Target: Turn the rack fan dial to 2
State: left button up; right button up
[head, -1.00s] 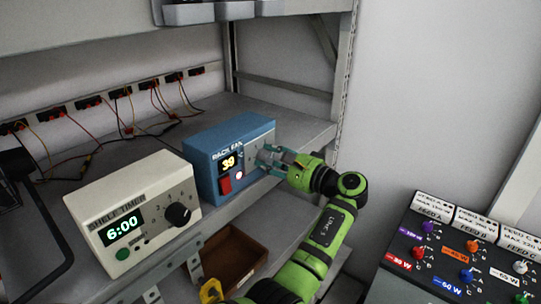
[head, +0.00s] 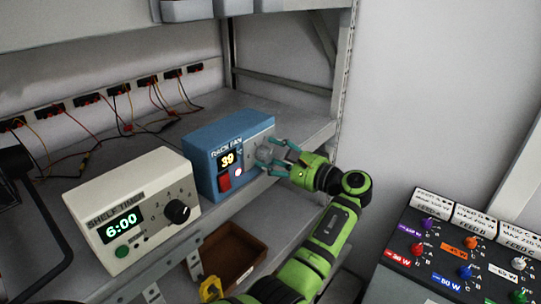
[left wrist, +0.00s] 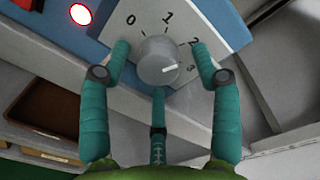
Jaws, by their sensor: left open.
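The blue rack fan box (head: 205,150) stands on the shelf, with a red switch (head: 225,183), a lit display reading 39 and a pale dial plate. Its grey round knob (head: 264,154) faces my left gripper (head: 281,157). In the left wrist view the knob (left wrist: 158,61) sits among the marks 0, 1, 2 and 3, and its white line points at about 3. My left gripper (left wrist: 159,62) is open, with its teal fingers to either side of the knob and a third finger below; contact is not visible. My right gripper is not in view.
A cream shelf timer (head: 140,200) reading 6:00 stands left of the fan box. A brown tray (head: 232,255) lies below the shelf edge. A feed panel (head: 440,275) with coloured toggles is at the lower right. Wires run along the back of the shelf.

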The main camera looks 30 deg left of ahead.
pick_arm(q)
jog(key=d, duration=1.1)
jog(key=shift+s+r, duration=0.3)
jog(key=shift+f, duration=0.1)
